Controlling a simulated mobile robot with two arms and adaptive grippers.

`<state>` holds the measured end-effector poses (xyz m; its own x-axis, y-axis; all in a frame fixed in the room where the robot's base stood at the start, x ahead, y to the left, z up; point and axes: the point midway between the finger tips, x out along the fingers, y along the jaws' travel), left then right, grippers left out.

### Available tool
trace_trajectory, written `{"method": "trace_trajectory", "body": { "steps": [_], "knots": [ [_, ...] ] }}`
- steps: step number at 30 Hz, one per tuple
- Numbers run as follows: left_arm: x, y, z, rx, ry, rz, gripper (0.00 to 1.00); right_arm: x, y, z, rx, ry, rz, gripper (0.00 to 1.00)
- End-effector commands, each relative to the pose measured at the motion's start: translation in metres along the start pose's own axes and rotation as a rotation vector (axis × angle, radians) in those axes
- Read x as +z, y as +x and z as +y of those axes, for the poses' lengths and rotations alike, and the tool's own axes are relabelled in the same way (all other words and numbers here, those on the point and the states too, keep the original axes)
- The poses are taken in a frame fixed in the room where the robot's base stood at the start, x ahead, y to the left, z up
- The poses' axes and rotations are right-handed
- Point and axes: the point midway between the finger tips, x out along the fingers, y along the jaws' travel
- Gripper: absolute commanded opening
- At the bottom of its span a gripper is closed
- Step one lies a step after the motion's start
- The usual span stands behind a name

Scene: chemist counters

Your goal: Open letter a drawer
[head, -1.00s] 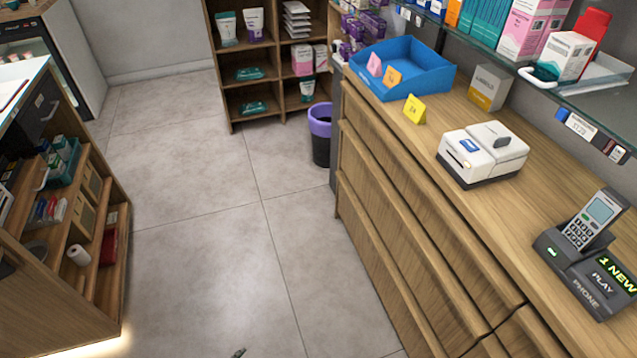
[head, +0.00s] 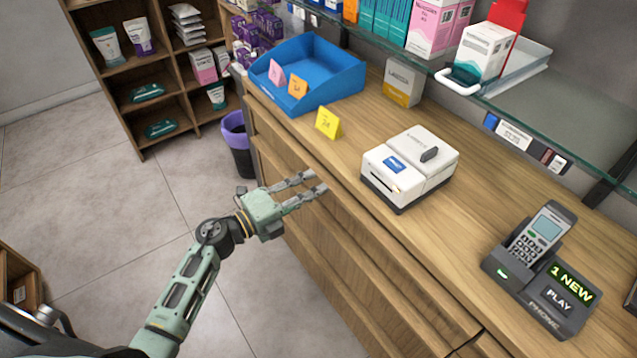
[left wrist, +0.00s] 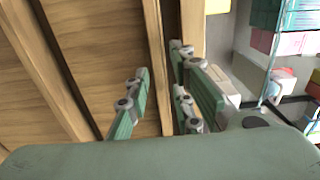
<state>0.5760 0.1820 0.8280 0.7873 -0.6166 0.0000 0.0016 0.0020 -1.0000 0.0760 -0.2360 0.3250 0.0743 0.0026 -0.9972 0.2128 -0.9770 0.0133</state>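The wooden counter has long drawer fronts (head: 345,250) facing left in the head view, stacked one above another, and they look shut. I cannot read a letter on any of them. My left gripper (head: 314,182) is open and empty, its fingertips close to the upper drawer front near the counter's top edge. In the left wrist view the fingers (left wrist: 160,88) are spread, with a wooden edge strip (left wrist: 155,40) running between and beyond them. I cannot tell whether they touch it. My right gripper is not in view.
On the counter top (head: 365,125) stand a blue tray (head: 330,85), a yellow card (head: 327,123), a white printer (head: 410,165) and a phone (head: 540,265). A glass shelf (head: 520,90) hangs above. A purple-rimmed bin (head: 236,145) stands by the counter's far end.

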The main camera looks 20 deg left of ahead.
Motion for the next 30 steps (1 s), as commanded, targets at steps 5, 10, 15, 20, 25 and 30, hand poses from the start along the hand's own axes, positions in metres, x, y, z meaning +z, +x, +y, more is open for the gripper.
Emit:
{"method": "trace_trajectory", "body": {
  "steps": [5, 10, 15, 20, 25, 30],
  "knots": [
    [0.001, 0.021, 0.0, -0.001, -0.001, -0.002, 0.22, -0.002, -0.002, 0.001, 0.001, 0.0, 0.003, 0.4],
    [0.001, 0.026, 0.0, -0.001, -0.001, -0.002, 0.22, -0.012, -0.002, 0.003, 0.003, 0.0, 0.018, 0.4],
    [0.001, 0.026, 0.0, 0.0, -0.001, -0.002, 0.22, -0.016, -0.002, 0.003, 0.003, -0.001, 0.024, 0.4],
    [0.001, 0.026, 0.0, 0.0, -0.002, -0.002, 0.08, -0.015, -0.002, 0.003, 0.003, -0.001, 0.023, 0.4],
    [0.001, 0.025, 0.001, 0.0, -0.002, -0.002, 0.0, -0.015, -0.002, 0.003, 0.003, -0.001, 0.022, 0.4],
    [0.001, 0.025, 0.001, 0.001, -0.002, -0.002, 0.0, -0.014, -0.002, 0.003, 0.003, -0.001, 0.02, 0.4]
  ]
}}
